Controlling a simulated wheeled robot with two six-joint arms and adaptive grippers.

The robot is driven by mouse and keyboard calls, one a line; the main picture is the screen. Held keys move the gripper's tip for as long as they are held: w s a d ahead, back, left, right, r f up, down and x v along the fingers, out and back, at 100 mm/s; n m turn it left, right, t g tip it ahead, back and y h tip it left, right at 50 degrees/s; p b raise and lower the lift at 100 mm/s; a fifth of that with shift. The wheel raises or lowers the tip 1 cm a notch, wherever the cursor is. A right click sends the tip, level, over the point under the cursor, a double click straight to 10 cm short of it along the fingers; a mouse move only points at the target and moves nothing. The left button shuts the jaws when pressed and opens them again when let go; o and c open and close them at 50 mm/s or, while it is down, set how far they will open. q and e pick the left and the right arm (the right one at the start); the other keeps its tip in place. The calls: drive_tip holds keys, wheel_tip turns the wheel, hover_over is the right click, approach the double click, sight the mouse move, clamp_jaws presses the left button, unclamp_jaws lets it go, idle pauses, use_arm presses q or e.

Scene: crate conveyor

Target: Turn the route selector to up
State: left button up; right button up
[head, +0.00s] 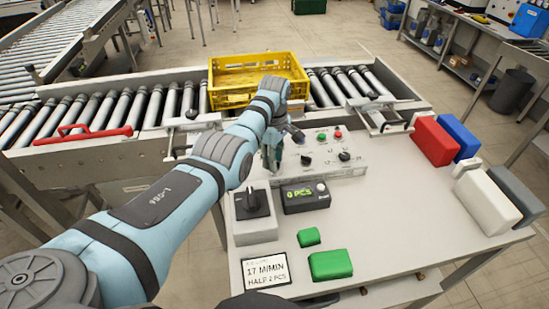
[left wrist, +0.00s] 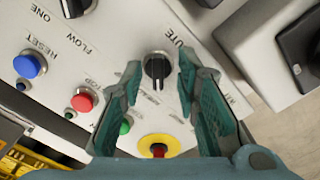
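The route selector is a black round knob (left wrist: 157,70) on the pale control panel (head: 330,172). In the left wrist view a pale line on it points down the picture, toward the yellow-ringed button. Part of its label shows beside it. In the head view it is the left black knob (head: 306,160). My left gripper (head: 272,162) is over the left end of the panel. In the left wrist view its two fingers (left wrist: 160,66) are spread, with the knob showing between the tips; I cannot tell if they touch it. My right gripper is out of view.
Another knob (head: 344,156) and green, red and blue buttons are on the panel. A black switch box (head: 253,204) and a counter box (head: 305,197) stand in front. A yellow crate (head: 230,98) sits on the conveyor behind. Red, blue and white blocks are at right.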

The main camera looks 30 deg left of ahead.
use_arm(q)
drive_tip(key=shift+s+r, duration=0.1)
drive_tip(key=shift+c, duration=1.1)
drive_tip(key=c, duration=0.3)
clamp_jaws()
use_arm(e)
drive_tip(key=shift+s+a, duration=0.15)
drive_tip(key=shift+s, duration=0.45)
